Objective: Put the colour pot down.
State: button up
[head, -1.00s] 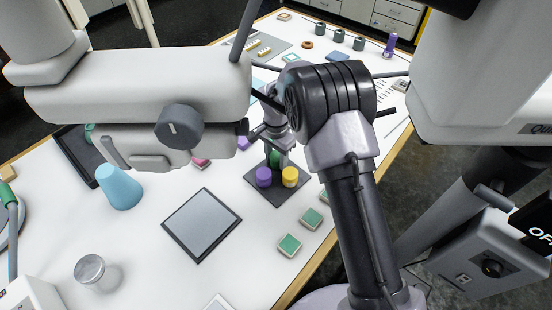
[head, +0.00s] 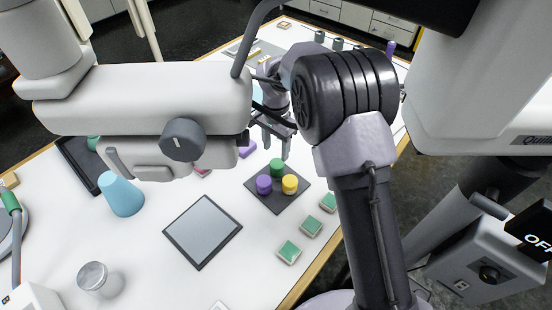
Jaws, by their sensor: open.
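Three colour pots stand close together on a dark square mat (head: 279,206): a green pot (head: 277,167) at the back, a purple pot (head: 264,185) at the left and a yellow pot (head: 290,184) at the right. All three look upright. My gripper (head: 273,152) is open and empty, with its fingers above and behind the green pot, apart from it. Part of my wrist is hidden behind the microscope-like white apparatus and my own arm.
A grey-topped square plate (head: 203,231) lies left of the mat. Several green-topped blocks (head: 289,251) line the right table edge. A large white apparatus (head: 150,98) overhangs the table.

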jog(key=s+d+r+t, duration=0.1)
jog(key=s+d+r, duration=0.2)
jog(key=r, duration=0.4)
jog(key=s+d+r+n+t+y, duration=0.1)
jog(key=s+d+r, duration=0.1)
jog(key=s+r, duration=0.3)
jog(key=s+d+r, duration=0.2)
jog(key=d+r, duration=0.1)
jog(key=r, duration=0.5)
jog(key=s+d+r+n+t, duration=0.1)
jog(key=s+d+t, duration=0.1)
jog(key=s, duration=0.8)
jog(key=s+d+r+n+t+y, duration=0.1)
jog(key=s+d, duration=0.1)
jog(key=s, duration=0.7)
jog(key=shift+s+d+t, duration=0.2)
jog(key=shift+s+t, duration=0.15)
jog(key=shift+t, duration=0.05)
jog(key=shift+s+r, duration=0.1)
